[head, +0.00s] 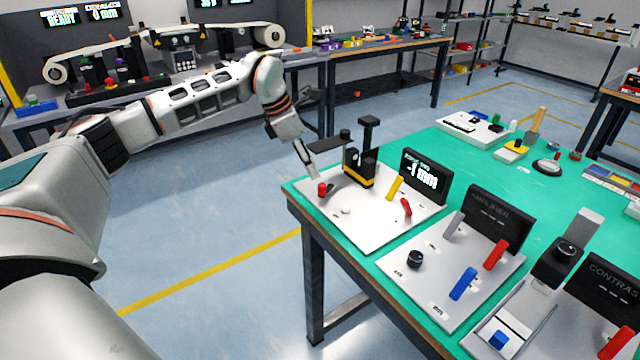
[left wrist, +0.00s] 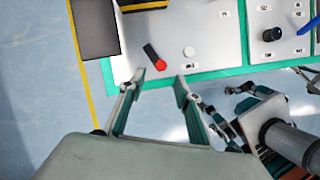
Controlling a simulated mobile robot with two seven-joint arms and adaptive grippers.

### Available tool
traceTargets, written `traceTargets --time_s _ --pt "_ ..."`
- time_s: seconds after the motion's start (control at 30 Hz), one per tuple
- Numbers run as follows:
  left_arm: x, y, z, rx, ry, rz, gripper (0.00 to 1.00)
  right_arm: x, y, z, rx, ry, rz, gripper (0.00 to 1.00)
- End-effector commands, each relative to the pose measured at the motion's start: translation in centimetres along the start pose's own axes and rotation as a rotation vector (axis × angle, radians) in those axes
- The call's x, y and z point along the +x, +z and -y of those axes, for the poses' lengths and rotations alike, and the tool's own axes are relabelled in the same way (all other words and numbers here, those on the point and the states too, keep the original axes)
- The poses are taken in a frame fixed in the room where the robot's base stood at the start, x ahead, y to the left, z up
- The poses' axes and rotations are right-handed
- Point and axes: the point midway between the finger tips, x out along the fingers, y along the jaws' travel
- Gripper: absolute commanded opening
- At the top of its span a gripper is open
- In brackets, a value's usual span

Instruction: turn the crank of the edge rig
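The edge rig is a white panel (head: 372,225) at the near left corner of the green table, with a black and yellow post and a display reading about "-1 mm". Its red-handled crank (head: 322,188) is near the panel's left edge. In the left wrist view the crank (left wrist: 154,57) shows a red grip with a black end. My left gripper (left wrist: 158,82) is open, its two fingers apart just short of the crank, with nothing between them. In the head view its tip is beside the crank.
A dark plate (left wrist: 96,28) juts from the post past the table edge. A white button (left wrist: 189,51) and yellow (head: 395,187) and red (head: 406,207) levers stand on the same panel. Another panel (head: 440,285) with a blue lever adjoins it. Floor is clear to the left.

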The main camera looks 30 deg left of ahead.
Motion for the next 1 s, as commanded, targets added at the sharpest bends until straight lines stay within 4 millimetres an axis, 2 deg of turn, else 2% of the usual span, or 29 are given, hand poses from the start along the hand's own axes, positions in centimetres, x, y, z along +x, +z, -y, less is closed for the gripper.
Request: traceTargets --time_s 0.2,0.4,0.57,0.83,0.97,1.0 --pt "3.8 -0.1 0.2 -0.001 -0.007 -0.003 0.33 0.2 0.8 0.1 -0.004 -0.001 0.008 0.00" --pt "6.3 0.0 0.2 -0.002 -0.005 -0.001 0.33 0.3 1.0 0.1 -0.007 0.001 0.010 0.00" --pt "7.1 0.0 0.2 -0.003 -0.005 0.000 0.33 0.3 0.9 -0.1 -0.009 0.004 0.008 0.00" --pt "7.1 0.1 0.2 -0.003 -0.004 0.001 0.33 0.4 0.4 -0.2 -0.010 0.006 -0.001 0.00" --pt "7.1 0.1 0.2 -0.003 -0.004 0.001 0.00 0.4 0.3 -0.2 -0.010 0.006 -0.002 0.00" --pt "7.1 0.1 0.2 -0.003 -0.004 0.001 0.00 0.4 0.3 -0.2 -0.010 0.006 -0.002 0.00"
